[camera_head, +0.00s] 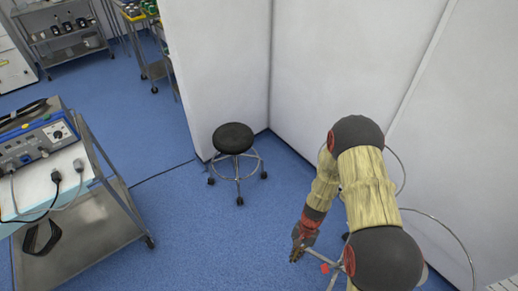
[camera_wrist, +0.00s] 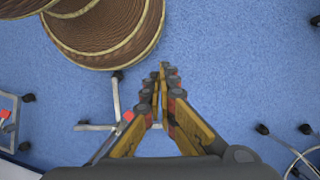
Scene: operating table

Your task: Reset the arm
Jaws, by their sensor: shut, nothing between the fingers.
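My arm hangs bent at the right of the head view, reaching down. My gripper (camera_head: 297,256) points down over the blue floor there, left of the forearm. In the wrist view my gripper (camera_wrist: 163,70) has its two fingers brought together at the tips. It is shut and empty. Blue floor shows around the fingers. The gripper touches nothing that I can see.
A black-topped wheeled stool (camera_head: 233,138) stands by the white wall (camera_head: 345,70). A metal cart (camera_head: 93,225) with a blue device (camera_head: 37,142) is at the left. Shelves (camera_head: 68,38) stand at the back left. The middle floor (camera_head: 150,125) is clear.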

